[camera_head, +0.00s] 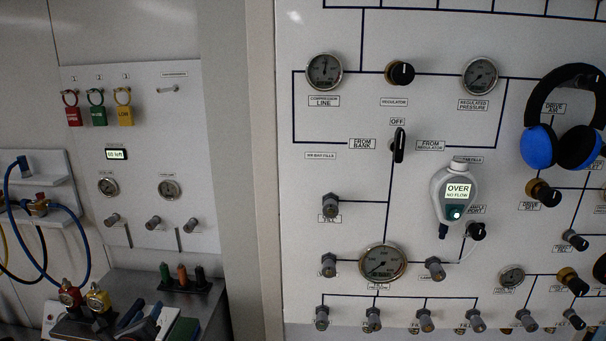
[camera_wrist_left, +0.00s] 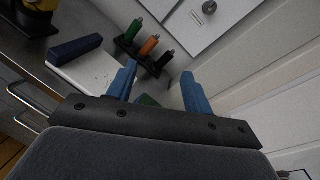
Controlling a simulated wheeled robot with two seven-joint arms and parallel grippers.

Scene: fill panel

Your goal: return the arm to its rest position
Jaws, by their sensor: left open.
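My left gripper (camera_head: 143,315) shows low at the left of the head view, above the bench by the small rack. In the left wrist view its two blue fingers (camera_wrist_left: 160,88) stand wide apart with nothing held between them. A bit of something green shows beyond the fingers, partly hidden by the gripper body. My right gripper is in neither view.
A rack with green, orange and black-handled pieces (camera_head: 182,276) stands just behind the left gripper. Red and yellow-topped gauge fittings (camera_head: 84,298) stand to its left. The fill panel (camera_head: 345,225) with gauges and knobs fills the right; a handheld meter (camera_head: 457,193) reads OVER, NO FLOW.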

